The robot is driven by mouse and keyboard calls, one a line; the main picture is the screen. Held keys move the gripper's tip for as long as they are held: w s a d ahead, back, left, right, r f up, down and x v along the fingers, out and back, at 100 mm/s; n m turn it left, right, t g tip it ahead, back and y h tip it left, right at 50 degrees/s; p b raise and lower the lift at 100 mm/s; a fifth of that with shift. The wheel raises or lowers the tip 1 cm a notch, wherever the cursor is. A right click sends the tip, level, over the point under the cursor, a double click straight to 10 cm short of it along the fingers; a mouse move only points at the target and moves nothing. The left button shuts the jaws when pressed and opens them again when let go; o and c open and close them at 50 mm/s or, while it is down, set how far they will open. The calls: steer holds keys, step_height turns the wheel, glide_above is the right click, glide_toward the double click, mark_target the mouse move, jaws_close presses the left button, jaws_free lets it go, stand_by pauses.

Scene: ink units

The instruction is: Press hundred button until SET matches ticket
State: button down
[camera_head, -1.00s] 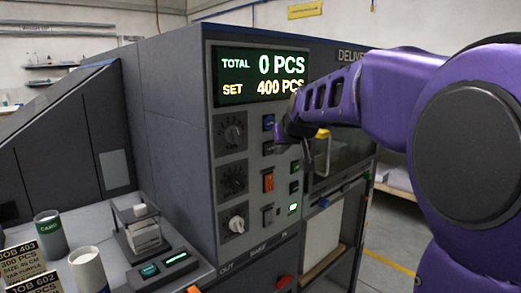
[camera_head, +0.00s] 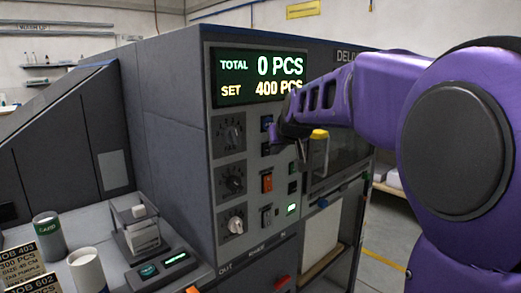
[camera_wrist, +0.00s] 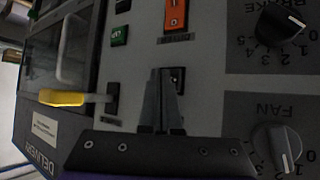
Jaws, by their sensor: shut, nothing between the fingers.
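The display (camera_head: 259,76) in the head view reads TOTAL 0 PCS and SET 400 PCS. A job ticket (camera_head: 18,265) at the lower left reads JOB 403, 300 PCS; another ticket (camera_head: 38,283) below it reads JOB 602. My gripper (camera_head: 277,138) is in front of the button column, under the display. In the wrist view its fingers (camera_wrist: 163,88) are shut and empty, with tips at a small black button (camera_wrist: 178,79); contact cannot be told. A blue button (camera_head: 267,123) shows just left of my gripper in the head view. I cannot read which button is the hundred button.
Dials (camera_head: 234,181) line the panel's left side. A yellow-topped handle (camera_head: 320,135) is close to the right of my gripper.

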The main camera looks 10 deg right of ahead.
steer(key=shift+w+a+p, duration=0.3)
steer(key=shift+w, duration=0.1)
stand_by(0.7)
stand_by(0.3)
steer(key=shift+s+d+b, duration=0.5)
steer(key=shift+s+b, duration=0.2)
steer(key=shift+s, duration=0.05)
steer(key=s+d+b, duration=0.1)
steer(key=s, duration=0.1)
steer(key=s+d+b, duration=0.2)
steer(key=shift+d, duration=0.1)
stand_by(0.7)
